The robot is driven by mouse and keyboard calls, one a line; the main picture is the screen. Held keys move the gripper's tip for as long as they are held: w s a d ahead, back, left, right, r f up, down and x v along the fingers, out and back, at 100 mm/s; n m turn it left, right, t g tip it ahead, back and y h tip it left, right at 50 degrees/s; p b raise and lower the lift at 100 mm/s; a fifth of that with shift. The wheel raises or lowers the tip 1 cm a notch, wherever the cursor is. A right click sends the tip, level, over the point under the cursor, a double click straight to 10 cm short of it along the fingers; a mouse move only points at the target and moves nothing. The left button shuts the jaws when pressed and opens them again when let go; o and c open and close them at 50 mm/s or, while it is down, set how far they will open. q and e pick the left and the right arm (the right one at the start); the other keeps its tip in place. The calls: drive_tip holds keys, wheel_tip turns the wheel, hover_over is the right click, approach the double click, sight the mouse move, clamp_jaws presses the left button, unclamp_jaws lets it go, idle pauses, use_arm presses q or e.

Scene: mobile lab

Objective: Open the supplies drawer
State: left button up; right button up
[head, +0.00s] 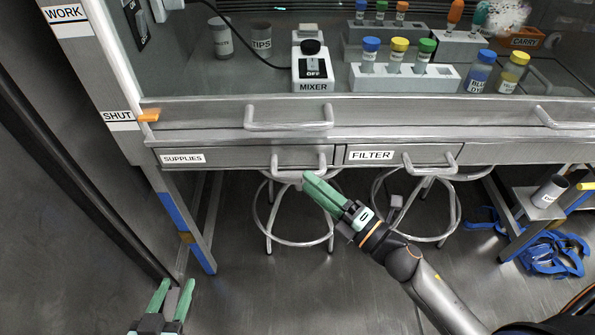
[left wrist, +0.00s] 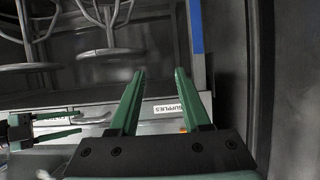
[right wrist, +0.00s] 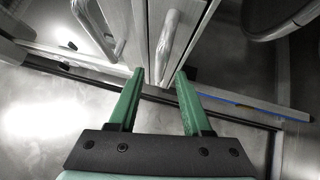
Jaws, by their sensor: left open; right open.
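The supplies drawer (head: 235,157) is the left drawer under the bench, with a "SUPPLIES" label and a front level with the filter drawer beside it. Its bar handle (head: 316,164) is on the right part of its front. My right gripper (head: 308,183) is open and empty, its fingertips just below and in front of this handle. In the right wrist view a bar handle (right wrist: 168,45) lies just beyond the open fingertips; contact cannot be told. My left gripper (head: 172,290) is open and empty, low at the left. The label side of the drawer (left wrist: 150,125) shows in the left wrist view.
The filter drawer (head: 380,155) is to the right. A sash handle (head: 289,124) sits above the supplies drawer. Stools (head: 298,238) stand under the bench.

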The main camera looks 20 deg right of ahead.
sight(298, 173)
drive_tip(key=shift+x, duration=2.35)
drive_tip(key=shift+c, duration=0.4)
clamp_jaws()
